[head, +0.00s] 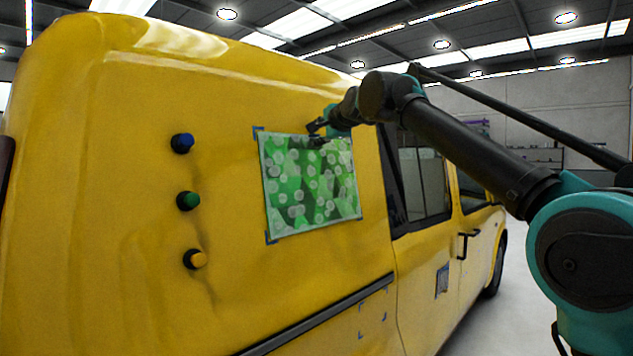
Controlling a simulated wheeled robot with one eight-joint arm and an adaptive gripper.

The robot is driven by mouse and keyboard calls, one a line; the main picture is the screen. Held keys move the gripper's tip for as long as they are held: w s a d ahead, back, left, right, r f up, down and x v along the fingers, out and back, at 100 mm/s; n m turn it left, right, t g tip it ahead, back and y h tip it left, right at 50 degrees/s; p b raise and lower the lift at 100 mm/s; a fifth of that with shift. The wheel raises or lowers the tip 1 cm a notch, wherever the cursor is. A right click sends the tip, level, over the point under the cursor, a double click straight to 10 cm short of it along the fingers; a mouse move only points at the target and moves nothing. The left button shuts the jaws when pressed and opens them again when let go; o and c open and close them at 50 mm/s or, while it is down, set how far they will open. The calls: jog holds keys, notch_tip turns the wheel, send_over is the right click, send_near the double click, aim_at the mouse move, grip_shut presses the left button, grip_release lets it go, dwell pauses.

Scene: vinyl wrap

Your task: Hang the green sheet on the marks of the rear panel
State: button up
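The green sheet (310,190), patterned with pale round spots, lies flat or nearly flat against the yellow van's rear panel (225,260). Blue corner marks show at its upper left (258,131) and lower left (271,238). The sheet's left edge runs close to these marks and it looks slightly tilted. Marks at its right corners are not clear. My gripper (317,127) is at the sheet's top edge, right of its middle. Its fingers are small and dark here, so I cannot tell whether they grip the sheet.
Lower corner marks (362,334) frame a bare patch. A small dark patch (442,280) is on the door. Side windows (422,175) lie to the right.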

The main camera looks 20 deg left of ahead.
jog(key=v, duration=1.1)
jog(key=shift+s+d, duration=0.15)
jog(key=shift+s, duration=0.05)
jog(key=shift+r, duration=0.1)
